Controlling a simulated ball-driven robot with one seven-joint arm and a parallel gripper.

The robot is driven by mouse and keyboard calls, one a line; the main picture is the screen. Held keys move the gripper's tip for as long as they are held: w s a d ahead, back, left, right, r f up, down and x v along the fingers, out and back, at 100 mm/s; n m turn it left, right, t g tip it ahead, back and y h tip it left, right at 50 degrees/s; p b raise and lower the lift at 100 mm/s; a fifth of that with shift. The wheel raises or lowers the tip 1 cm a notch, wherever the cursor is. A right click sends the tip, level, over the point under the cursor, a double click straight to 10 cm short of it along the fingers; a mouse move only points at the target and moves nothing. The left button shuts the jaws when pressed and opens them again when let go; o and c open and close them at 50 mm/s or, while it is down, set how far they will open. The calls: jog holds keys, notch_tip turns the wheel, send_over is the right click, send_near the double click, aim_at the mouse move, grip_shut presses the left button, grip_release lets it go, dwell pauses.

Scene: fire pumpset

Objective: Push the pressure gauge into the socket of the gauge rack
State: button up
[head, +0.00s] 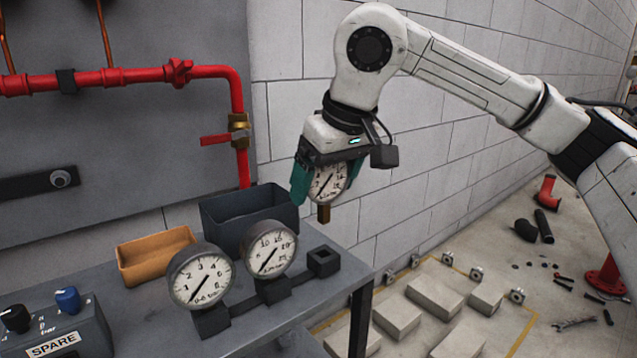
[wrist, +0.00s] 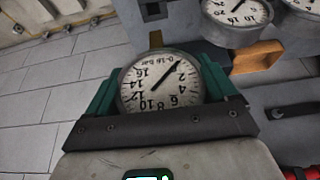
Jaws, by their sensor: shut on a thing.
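My gripper (head: 325,178) is shut on a pressure gauge (head: 327,184) with a round white dial and a brass stem pointing down. It holds the gauge upright above the bench's right end, apart from the rack. In the wrist view the held gauge (wrist: 160,86) sits between the green fingers, its dial reading 0-16 bar. The dark gauge rack (head: 245,304) stands on the bench. Its left and middle places hold two gauges, the left gauge (head: 200,278) and the middle gauge (head: 269,248). The socket (head: 323,260) at its right end is empty, below the held gauge.
A dark bin (head: 245,216) and an orange tray (head: 155,256) stand behind the rack. A control box marked SPARE (head: 55,330) is at the left. A red pipe (head: 238,95) with a valve runs along the wall. Blocks (head: 436,298) lie on the floor at right.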

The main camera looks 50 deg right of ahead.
aim_at(327, 221)
jog(key=shift+f+b, duration=3)
jog(key=shift+f, duration=1.25)
jog(key=shift+w, duration=0.1)
jog(key=o, duration=1)
jog(key=p+v, duration=0.4)
jog(key=v, duration=0.7)
